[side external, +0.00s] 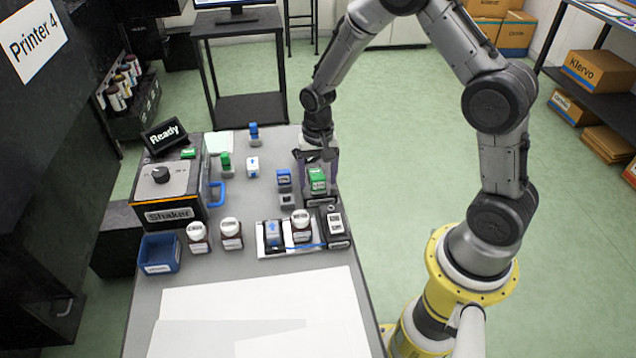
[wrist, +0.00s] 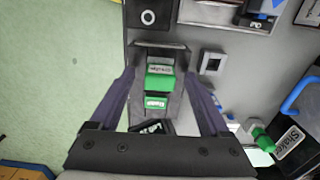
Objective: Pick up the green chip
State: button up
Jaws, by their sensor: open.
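The green chip (side external: 317,176) stands upright in a dark holder (side external: 322,201) near the right edge of the table. It also shows in the wrist view as a green block (wrist: 160,82) with a white label, and a second green labelled face is seen just below it. My gripper (side external: 316,164) is above and around the chip. In the wrist view my gripper (wrist: 160,76) is open, with one purple-grey finger on each side of the green chip and visible gaps between. Whether the fingertips reach down to the chip's sides is hard to tell.
A blue chip (side external: 284,177) stands close left of the green one, with a small grey holder (side external: 287,200) in front of it. A white tray (side external: 268,251) with a bottle and a dark box (side external: 338,228) are nearer. The shaker (side external: 168,190) is at left.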

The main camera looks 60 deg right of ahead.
jog(key=shift+f, duration=0.5)
grip_shut()
jog(key=shift+r, duration=0.2)
